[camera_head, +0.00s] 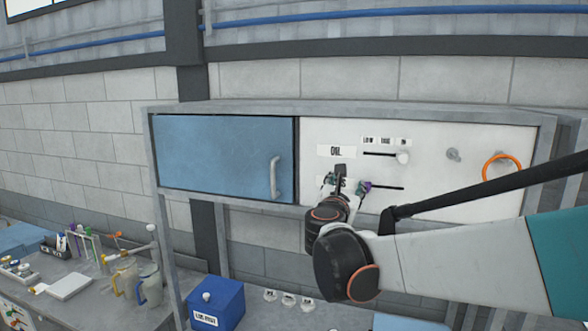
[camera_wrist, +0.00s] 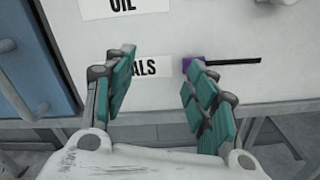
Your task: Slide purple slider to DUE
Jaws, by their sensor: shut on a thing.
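The purple slider (camera_head: 366,186) is on the white panel, at the left end of the visible part of its horizontal black slot. In the wrist view the purple slider (camera_wrist: 187,64) shows at the right fingertip, partly hidden by it, and the slot (camera_wrist: 235,62) runs clear to its right. I cannot clearly read DUE on any label.
Above, a white knob (camera_head: 403,157) sits on another slot under several small labels (camera_head: 386,140). The OIL label (camera_head: 336,151) is at the left. An orange ring (camera_head: 502,167) hangs at the right. A blue door (camera_head: 222,158) with a handle borders the panel.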

